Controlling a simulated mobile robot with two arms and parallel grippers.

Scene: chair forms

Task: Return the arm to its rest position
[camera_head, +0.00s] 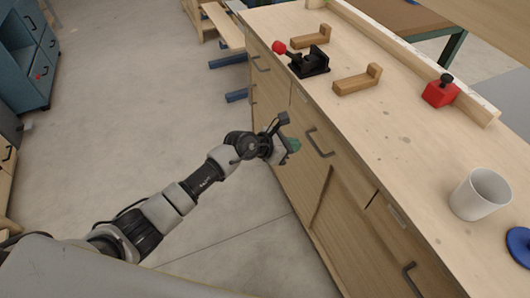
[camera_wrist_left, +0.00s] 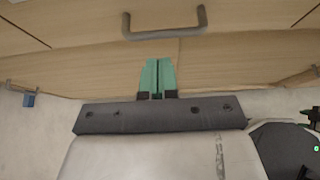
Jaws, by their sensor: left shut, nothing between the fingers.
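My left arm reaches in from the lower left in the head view, over the bare floor. Its gripper (camera_head: 291,147) is beside the front of the wooden workbench, below the level of the top. In the left wrist view the two green fingertips (camera_wrist_left: 158,76) are together with nothing between them. A grey drawer handle (camera_wrist_left: 165,33) lies beyond the fingertips, apart from them. My right gripper is in neither view.
The workbench top (camera_head: 400,150) carries a black clamp with a red knob (camera_head: 309,62), wooden blocks (camera_head: 357,79), a red block (camera_head: 440,91), a white cup (camera_head: 480,194) and a blue disc (camera_head: 520,245). Blue cabinets (camera_head: 30,50) stand far left. Open floor (camera_head: 130,110) lies between.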

